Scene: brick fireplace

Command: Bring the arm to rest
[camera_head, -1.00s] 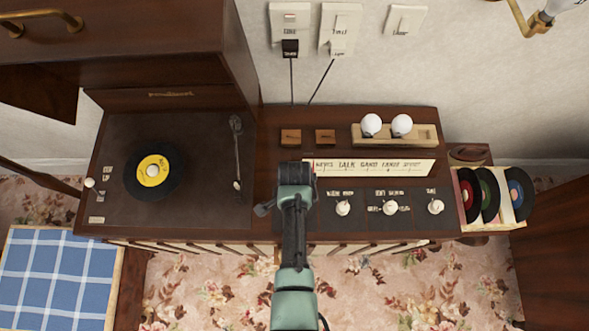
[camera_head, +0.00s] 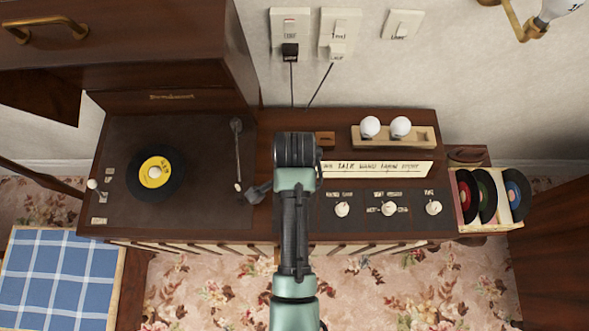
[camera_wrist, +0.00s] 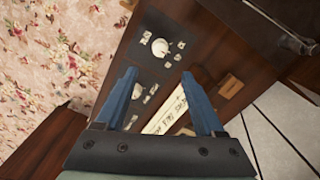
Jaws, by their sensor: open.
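My arm (camera_head: 294,235) reaches up the middle of the head view, over the front of the wooden record console (camera_head: 268,165). My gripper's fingers are hidden in the head view. In the wrist view my gripper (camera_wrist: 160,100) shows two blue fingers spread apart with nothing between them. Behind the fingers are the console's cream dial strip (camera_wrist: 165,112) and white knobs (camera_wrist: 160,47). I cannot tell the exact height of the fingers above the console.
A turntable with a yellow-labelled black record (camera_head: 154,174) is left of my arm. Two white bulbs (camera_head: 385,127) sit in a wooden holder at the back right. A box of records (camera_head: 489,196) stands at the right. Wall plugs (camera_head: 290,50) with cords are behind.

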